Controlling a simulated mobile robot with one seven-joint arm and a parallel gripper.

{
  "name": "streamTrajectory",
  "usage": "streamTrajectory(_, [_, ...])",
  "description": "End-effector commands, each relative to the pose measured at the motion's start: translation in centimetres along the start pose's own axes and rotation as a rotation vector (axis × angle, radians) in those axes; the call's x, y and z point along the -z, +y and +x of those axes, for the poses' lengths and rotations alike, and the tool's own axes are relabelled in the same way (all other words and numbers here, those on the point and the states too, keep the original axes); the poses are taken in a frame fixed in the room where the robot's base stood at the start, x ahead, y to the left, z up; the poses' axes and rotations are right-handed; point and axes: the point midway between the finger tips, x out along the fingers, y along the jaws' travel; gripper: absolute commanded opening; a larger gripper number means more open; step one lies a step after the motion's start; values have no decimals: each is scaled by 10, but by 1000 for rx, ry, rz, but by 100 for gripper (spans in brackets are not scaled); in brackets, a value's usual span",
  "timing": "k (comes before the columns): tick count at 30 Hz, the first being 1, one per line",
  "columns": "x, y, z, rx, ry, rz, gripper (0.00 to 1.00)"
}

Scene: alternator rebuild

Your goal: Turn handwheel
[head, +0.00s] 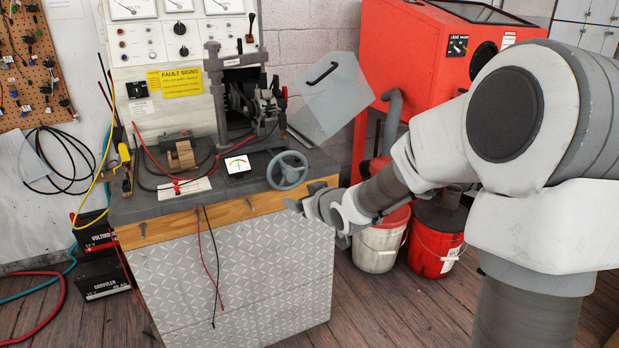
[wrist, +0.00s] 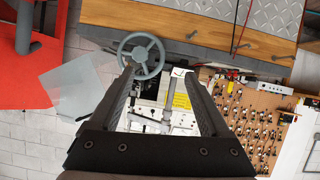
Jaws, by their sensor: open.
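The grey spoked handwheel (head: 287,170) stands at the front right corner of the test bench, on its front edge. My gripper (head: 296,205) is just below and in front of it in the head view, and its fingers look small and partly hidden there. In the wrist view the handwheel (wrist: 141,55) shows beyond the fingertips, left of the middle between them. The fingers of my gripper (wrist: 158,74) are spread apart with nothing held. The left fingertip overlaps the lower rim of the wheel in the picture. I cannot tell whether they touch.
The bench top (head: 140,207) carries a meter (head: 238,165), red leads and a clamped alternator stand. A clear guard (head: 325,98) stands behind the wheel. A red cabinet (head: 412,50), a white bucket (head: 378,245) and a red bucket (head: 432,250) are to the right.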

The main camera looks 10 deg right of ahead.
Motion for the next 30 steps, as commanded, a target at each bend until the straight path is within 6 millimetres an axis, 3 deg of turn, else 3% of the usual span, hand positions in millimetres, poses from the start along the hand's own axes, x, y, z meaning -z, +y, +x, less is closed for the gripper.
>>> streamTrajectory(1, [9,-1,-10,-8,-23,-15,81])
streamTrajectory(15, [24,0,-83,-93,-239,-77,81])
streamTrajectory(21, [24,1,-96,-109,-272,-81,81])
streamTrajectory(30, [23,2,-97,-111,-277,-80,81])
